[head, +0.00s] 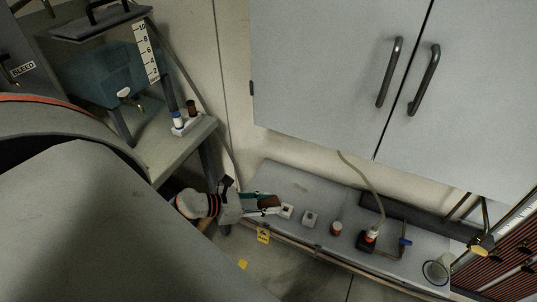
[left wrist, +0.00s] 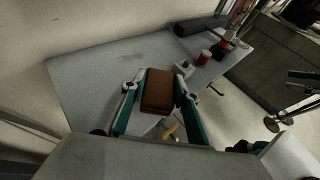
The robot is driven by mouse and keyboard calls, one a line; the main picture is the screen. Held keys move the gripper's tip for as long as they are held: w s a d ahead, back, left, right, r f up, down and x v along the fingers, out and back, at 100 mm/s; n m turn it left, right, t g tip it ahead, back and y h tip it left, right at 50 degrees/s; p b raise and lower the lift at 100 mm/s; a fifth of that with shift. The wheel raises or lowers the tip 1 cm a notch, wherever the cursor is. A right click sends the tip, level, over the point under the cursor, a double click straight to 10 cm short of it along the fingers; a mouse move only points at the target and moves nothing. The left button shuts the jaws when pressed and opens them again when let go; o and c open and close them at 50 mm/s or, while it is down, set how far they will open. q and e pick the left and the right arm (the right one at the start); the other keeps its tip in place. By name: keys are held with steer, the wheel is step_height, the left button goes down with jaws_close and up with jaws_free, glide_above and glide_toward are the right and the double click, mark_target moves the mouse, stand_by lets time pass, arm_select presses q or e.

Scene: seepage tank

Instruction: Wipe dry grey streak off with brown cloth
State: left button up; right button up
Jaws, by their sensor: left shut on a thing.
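My left gripper (head: 272,203) is shut on a brown cloth (head: 268,201), a folded block at its fingertips. In the left wrist view the cloth (left wrist: 158,91) sits between the teal fingers, over the grey bench top (left wrist: 85,80). Whether it touches the bench is unclear. A faint dull streak (left wrist: 131,54) lies on the bench beyond the cloth, near the wall, apart from it. Teal-edged dark parts at the right edge of the left wrist view may be my right gripper (left wrist: 304,80); its jaws are unclear.
Grey cabinets (head: 330,60) hang above. A tank (head: 105,75) stands at the left.

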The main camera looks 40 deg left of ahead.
arm_select(q)
steer(key=b, duration=0.4)
glide_above(287, 184)
steer(key=shift+s+f, duration=0.15)
steer(key=shift+f, duration=0.4)
step_height(287, 184, down, 2)
steer(key=shift+b, duration=0.85)
steer(key=shift+f+b, duration=0.6)
steer(key=shift+f, duration=0.2)
steer(key=shift+b, duration=0.3)
arm_select(e)
step_height(287, 184, down, 7)
steer(key=shift+d, duration=0.4)
arm_select(q)
steer(key=shift+f, duration=0.1)
arm_select(e)
steer(key=shift+s+a+f, duration=0.1)
steer(key=shift+s+f, duration=0.05)
steer(key=shift+f, duration=0.05)
arm_select(q)
steer(key=shift+f, duration=0.15)
arm_select(e)
steer(key=shift+s+f, duration=0.5)
steer(key=shift+s, duration=0.05)
